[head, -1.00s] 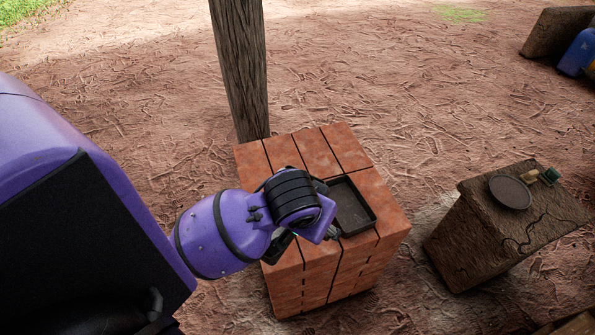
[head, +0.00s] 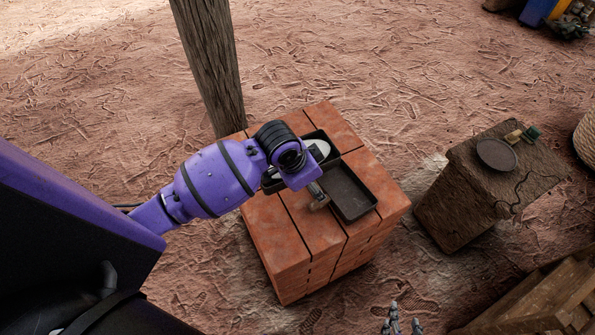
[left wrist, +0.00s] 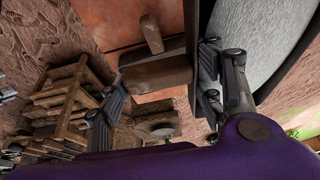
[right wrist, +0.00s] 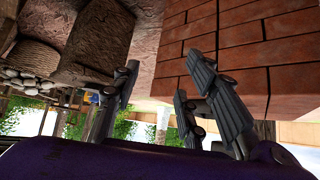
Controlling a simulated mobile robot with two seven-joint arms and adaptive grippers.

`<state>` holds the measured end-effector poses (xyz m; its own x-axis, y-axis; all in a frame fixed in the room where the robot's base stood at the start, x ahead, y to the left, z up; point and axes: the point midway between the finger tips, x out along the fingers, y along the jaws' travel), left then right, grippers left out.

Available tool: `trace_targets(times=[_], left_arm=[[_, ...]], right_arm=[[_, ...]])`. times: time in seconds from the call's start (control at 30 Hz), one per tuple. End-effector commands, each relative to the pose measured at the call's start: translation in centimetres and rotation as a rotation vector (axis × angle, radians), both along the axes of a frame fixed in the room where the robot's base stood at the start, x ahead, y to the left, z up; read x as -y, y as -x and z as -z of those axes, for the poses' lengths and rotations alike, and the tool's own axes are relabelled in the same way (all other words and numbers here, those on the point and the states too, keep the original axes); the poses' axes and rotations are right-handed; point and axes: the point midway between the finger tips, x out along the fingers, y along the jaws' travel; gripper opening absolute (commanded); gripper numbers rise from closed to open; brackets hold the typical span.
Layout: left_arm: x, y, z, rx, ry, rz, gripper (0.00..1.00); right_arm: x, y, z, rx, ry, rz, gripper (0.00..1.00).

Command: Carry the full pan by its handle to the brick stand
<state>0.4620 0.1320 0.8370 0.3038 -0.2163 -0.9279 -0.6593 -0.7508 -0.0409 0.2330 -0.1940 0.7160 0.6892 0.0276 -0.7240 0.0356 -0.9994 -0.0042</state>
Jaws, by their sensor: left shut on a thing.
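The brick stand (head: 285,235) is in the middle of the head view. A dark pan with pale contents, the full pan (head: 320,146), is over its back part, partly hidden by my left wrist. I cannot tell whether it touches the bricks.
An empty dark pan (head: 350,190) lies on the stand's right part, close beside the full pan. A mud block (head: 455,205) with a round dark plate (head: 497,154) stands to the right. A wooden post (head: 212,65) rises behind the stand. Wooden crates (head: 545,300) are at lower right.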

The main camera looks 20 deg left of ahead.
Motion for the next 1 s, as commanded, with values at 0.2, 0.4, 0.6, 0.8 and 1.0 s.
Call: trace_targets(times=[0.2,0.4,0.6,0.8,1.0], left_arm=[[-4.5,-2.2,2.0,0.002,-0.004,-0.005,0.06],[-8.4,-4.2,4.8,-0.002,-0.001,-0.004,0.06],[-10.7,-5.3,8.1,0.000,-0.001,-0.004,0.06],[-11.5,-5.9,9.1,0.003,0.000,-0.002,0.06],[-11.9,-6.0,11.4,0.000,0.001,-0.002,0.06]], right_arm=[[0.3,0.6,0.3,-0.013,0.007,-0.004,0.40],[0.2,0.8,0.5,-0.017,0.004,-0.004,0.40],[0.0,0.8,0.7,-0.016,0.002,-0.002,0.40],[0.0,0.5,0.7,-0.010,0.001,0.001,0.40],[0.0,0.5,1.0,-0.012,0.001,0.002,0.40]])
